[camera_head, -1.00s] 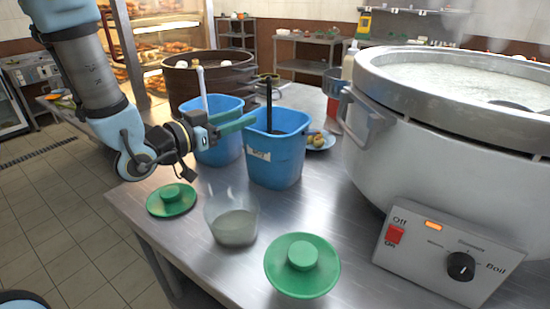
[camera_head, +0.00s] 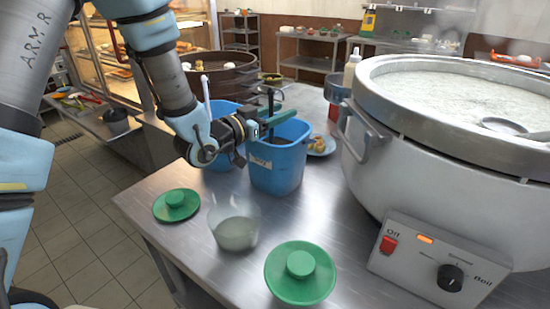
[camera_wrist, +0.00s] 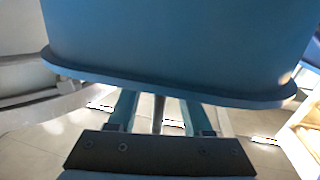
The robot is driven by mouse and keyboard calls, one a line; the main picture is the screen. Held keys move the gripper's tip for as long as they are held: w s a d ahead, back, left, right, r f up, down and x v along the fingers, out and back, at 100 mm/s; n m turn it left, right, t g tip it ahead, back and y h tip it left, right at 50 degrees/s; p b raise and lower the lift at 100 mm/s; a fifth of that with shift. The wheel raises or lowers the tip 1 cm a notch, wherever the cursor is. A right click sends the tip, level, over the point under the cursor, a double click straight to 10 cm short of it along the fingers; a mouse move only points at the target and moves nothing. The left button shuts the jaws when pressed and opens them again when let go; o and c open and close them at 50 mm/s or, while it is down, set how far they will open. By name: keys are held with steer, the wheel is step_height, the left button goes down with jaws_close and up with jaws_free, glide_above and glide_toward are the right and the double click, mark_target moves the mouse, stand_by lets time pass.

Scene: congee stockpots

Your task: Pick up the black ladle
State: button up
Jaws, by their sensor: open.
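The black ladle (camera_head: 270,97) stands upright in the right blue bucket (camera_head: 277,172), its handle rising above the rim and its bowl hidden inside. My gripper (camera_head: 272,121) is over that bucket at the handle, its green fingers pointing right. In the wrist view my gripper (camera_wrist: 160,115) is open, with a thin dark shaft (camera_wrist: 158,112) between the two fingers. The wrist view does not show whether either finger touches it. The blue bucket's wall (camera_wrist: 180,40) fills the top of the wrist view.
A second blue bucket (camera_head: 220,158) with a white-handled utensil (camera_head: 206,95) stands just left. A large white stockpot (camera_head: 430,170) holds congee and another ladle (camera_head: 503,126). Two green lids (camera_head: 300,272) and a clear container (camera_head: 235,228) are in front. A dark round steamer (camera_head: 225,80) stands behind.

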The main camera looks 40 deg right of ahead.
steer(key=shift+d, duration=0.15)
jaws_close()
stand_by(1.4)
